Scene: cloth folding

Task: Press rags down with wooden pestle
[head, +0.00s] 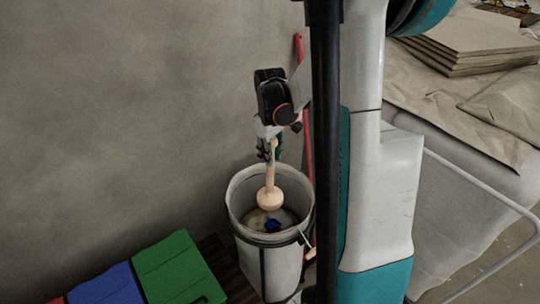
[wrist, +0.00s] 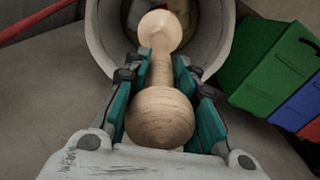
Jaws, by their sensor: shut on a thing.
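My gripper (head: 268,150) is shut on the handle of the wooden pestle (head: 269,195), which hangs close to upright with its round head down. The pestle head is at the mouth of a light-coloured bucket (head: 267,260), inside the rim as seen in the head view. In the wrist view the pestle (wrist: 162,118) lies between the teal fingers of my gripper (wrist: 161,75), its knob near the camera and its far end over the bucket opening (wrist: 104,30). Rags (head: 272,225) lie low in the bucket, one patch blue. Whether the pestle touches them cannot be told.
Green (head: 178,268) and blue (head: 110,287) bins stand left of the bucket in the head view. A plain wall is behind. A red pole (head: 299,48) leans behind my gripper. A covered table with stacked boards (head: 470,40) is at the right.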

